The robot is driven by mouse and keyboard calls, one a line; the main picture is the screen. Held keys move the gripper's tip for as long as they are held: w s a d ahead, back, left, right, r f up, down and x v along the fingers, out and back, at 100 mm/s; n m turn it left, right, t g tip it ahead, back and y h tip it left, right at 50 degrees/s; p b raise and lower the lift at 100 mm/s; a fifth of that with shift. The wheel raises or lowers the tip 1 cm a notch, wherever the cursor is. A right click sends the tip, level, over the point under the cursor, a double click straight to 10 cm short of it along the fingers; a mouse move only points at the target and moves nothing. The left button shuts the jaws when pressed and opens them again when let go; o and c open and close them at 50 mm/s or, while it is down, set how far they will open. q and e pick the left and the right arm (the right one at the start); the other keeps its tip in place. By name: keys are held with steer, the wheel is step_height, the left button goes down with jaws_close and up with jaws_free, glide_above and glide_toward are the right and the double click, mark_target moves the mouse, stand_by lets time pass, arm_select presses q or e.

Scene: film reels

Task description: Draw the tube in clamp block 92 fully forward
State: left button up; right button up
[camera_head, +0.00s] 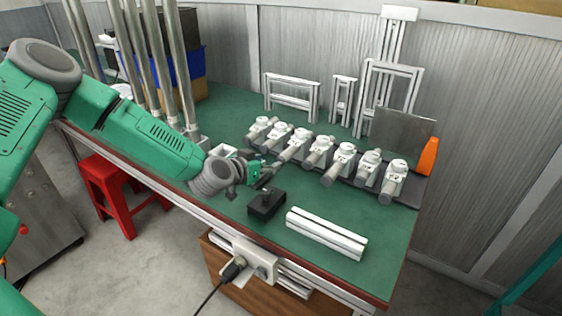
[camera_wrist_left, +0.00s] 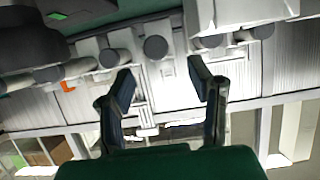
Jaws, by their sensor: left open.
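A row of white clamp blocks (camera_head: 318,146), each with a grey tube, stands along the back half of the green bench. Their numbers are too small to read, so I cannot tell which is block 92. My left gripper (camera_head: 266,174) is in front of the row, close to the forward end of the third block's tube (camera_head: 284,159) from the left. In the left wrist view my gripper (camera_wrist_left: 160,86) is open and empty, with a round grey tube end (camera_wrist_left: 155,47) beyond and between its fingers. My right gripper is not in view.
A black box (camera_head: 267,205) sits just in front of my left gripper, with white profile bars (camera_head: 326,233) to its right. Tall metal posts (camera_head: 160,80) stand at left.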

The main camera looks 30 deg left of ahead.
mark_target(278, 160)
arm_select(q)
steer(key=b+x, duration=0.1)
steer(key=x, duration=0.7)
steer(key=shift+d, duration=0.2)
